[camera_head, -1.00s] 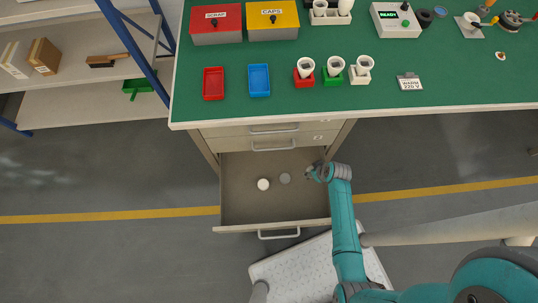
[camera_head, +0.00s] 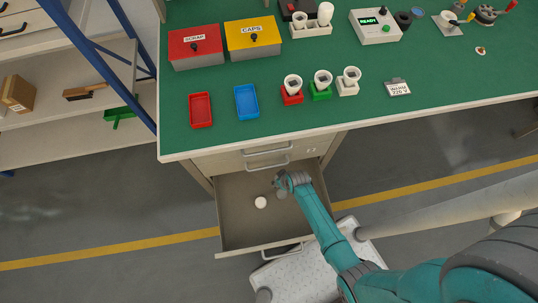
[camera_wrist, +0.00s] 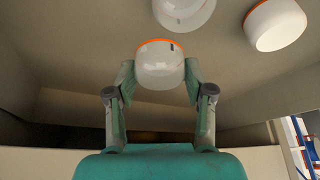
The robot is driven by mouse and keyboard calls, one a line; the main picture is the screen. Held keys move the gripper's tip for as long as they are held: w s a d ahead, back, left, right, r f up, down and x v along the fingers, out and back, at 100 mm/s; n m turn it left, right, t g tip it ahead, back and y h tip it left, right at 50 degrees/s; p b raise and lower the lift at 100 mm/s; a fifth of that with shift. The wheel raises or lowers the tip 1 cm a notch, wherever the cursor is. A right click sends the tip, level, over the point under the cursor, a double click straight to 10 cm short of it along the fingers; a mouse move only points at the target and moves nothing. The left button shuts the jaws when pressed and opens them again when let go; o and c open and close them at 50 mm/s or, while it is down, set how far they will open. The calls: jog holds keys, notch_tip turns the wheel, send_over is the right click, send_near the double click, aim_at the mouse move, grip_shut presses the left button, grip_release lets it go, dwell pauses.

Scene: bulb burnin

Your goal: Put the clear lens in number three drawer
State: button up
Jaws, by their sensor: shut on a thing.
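The drawer (camera_head: 236,235) under the bench is pulled open; no number is readable on it. My gripper (camera_head: 280,187) is inside its outline in the head view. In the wrist view my gripper (camera_wrist: 160,75) is shut on a translucent, clear-looking lens (camera_wrist: 160,68) with an orange rim, held between both fingertips. Beyond it a second translucent lens (camera_wrist: 184,8) is cut by the top edge. A whiter lens (camera_wrist: 275,25) lies at upper right; a white lens (camera_head: 261,202) shows on the drawer floor in the head view. My gripper hides the held lens there.
A closed drawer front with a handle (camera_head: 268,163) sits above the open one. The green bench top (camera_head: 215,140) overhangs behind, holding a red tray (camera_head: 201,110), a blue tray (camera_head: 247,102) and several cups. The drawer's front left floor is clear.

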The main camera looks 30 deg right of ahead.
aim_at(267, 183)
jog(key=a+f, duration=0.1)
jog(key=w+a, duration=0.1)
jog(key=a+f, duration=0.1)
jog(key=a, duration=0.1)
jog(key=shift+w+f, duration=0.15)
jog(key=shift+f, duration=0.15)
jog(key=shift+a+f, duration=0.25)
jog(key=shift+f, duration=0.05)
jog(key=o, duration=0.8)
jog(key=shift+f, duration=0.1)
jog(key=shift+c, duration=0.2)
jog(key=v, duration=1.2)
jog(key=shift+w, duration=0.1)
